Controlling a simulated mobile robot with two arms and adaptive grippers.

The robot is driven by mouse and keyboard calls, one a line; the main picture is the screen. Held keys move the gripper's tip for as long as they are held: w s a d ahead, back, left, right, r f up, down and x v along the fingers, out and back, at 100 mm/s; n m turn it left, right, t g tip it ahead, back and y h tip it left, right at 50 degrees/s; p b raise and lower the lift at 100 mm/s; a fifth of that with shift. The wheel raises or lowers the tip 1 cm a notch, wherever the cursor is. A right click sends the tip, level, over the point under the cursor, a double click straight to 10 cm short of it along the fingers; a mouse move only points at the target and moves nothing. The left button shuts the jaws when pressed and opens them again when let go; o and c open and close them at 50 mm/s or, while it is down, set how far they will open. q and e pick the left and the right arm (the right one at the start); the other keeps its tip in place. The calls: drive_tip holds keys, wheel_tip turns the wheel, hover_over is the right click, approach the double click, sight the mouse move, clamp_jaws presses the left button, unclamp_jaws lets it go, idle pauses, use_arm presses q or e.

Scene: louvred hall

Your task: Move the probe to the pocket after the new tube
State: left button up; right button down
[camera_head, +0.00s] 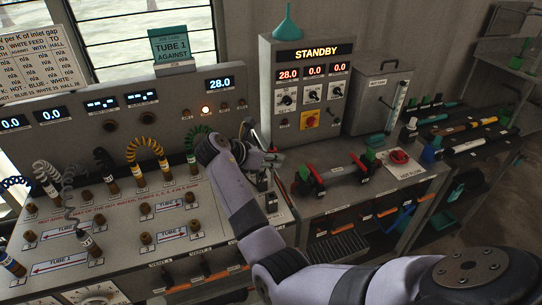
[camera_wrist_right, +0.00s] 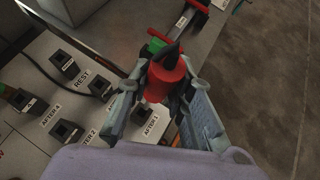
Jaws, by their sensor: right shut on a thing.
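A red probe with a black pointed top (camera_wrist_right: 165,80) is between the closed fingers of my right gripper (camera_wrist_right: 163,95) in the wrist view. In the head view my right gripper (camera_head: 266,157) is over the right end of the sloped panel, and what it holds is mostly hidden there. Below it in the wrist view is a row of dark pockets, with labels such as REST (camera_wrist_right: 82,77), AFTER 4 (camera_wrist_right: 51,116), AFTER 2 (camera_wrist_right: 86,138) and AFTER 1 (camera_wrist_right: 151,125). The probe is above and beside the AFTER 1 pocket; contact cannot be told. My left gripper is out of view.
A tube with red and green ends (camera_head: 340,174) lies on the bench right of my gripper. The control box reading STANDBY (camera_head: 305,90) stands behind. Coiled cords (camera_head: 148,145) rise from the panel at left. A shelf rack (camera_head: 465,150) stands at right.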

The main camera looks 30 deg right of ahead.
wheel_tip(320, 180, down, 2)
drive_tip(key=shift+w+f+b, duration=0.1)
drive_tip(key=shift+w+b, duration=0.05)
drive_tip(key=shift+b, duration=0.85)
drive_tip(key=shift+a+r+p, duration=0.1)
drive_tip(key=shift+r+p, duration=0.3)
drive_tip(key=shift+p, duration=0.1)
drive_tip(key=shift+f+p, duration=0.2)
drive_tip(key=shift+p, duration=0.35)
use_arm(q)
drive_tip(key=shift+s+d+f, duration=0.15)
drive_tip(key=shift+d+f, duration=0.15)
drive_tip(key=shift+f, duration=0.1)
use_arm(e)
drive_tip(key=shift+f, duration=0.15)
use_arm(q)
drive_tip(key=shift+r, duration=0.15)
use_arm(e)
drive_tip(key=shift+p, duration=0.55)
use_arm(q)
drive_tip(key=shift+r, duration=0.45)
use_arm(e)
drive_tip(key=shift+f, duration=0.15)
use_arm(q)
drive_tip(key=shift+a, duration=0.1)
use_arm(e)
drive_tip(key=shift+f, duration=0.15)
